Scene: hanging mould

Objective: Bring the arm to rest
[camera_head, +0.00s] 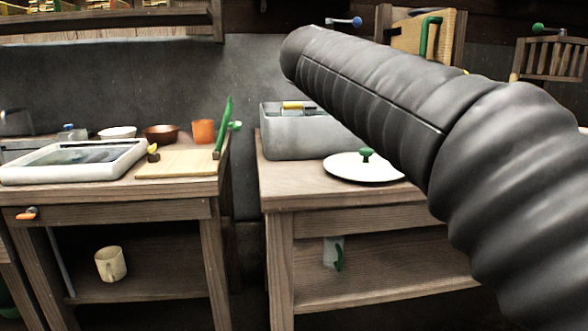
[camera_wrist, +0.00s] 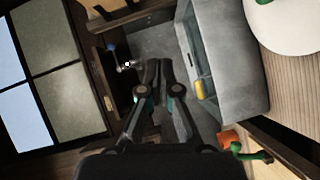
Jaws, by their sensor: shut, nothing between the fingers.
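My arm, in a dark ribbed sleeve, reaches from the lower right up to the top middle of the head view. My gripper is hidden in that view. In the wrist view my gripper (camera_wrist: 159,66) shows at the centre, its two fingers close together and empty. The wrist view is turned on its side. The fingers appear in front of the dark wall beside a grey bin (camera_wrist: 234,60), apart from any object as far as I can tell.
The grey bin (camera_head: 300,145) and a white lid with a green knob (camera_head: 345,170) are on the right table (camera_head: 310,200). The left table holds a white-rimmed tray (camera_head: 125,160), a cutting board (camera_head: 180,165) and an orange cup (camera_head: 203,132). A mug (camera_head: 110,264) stands on the lower shelf.

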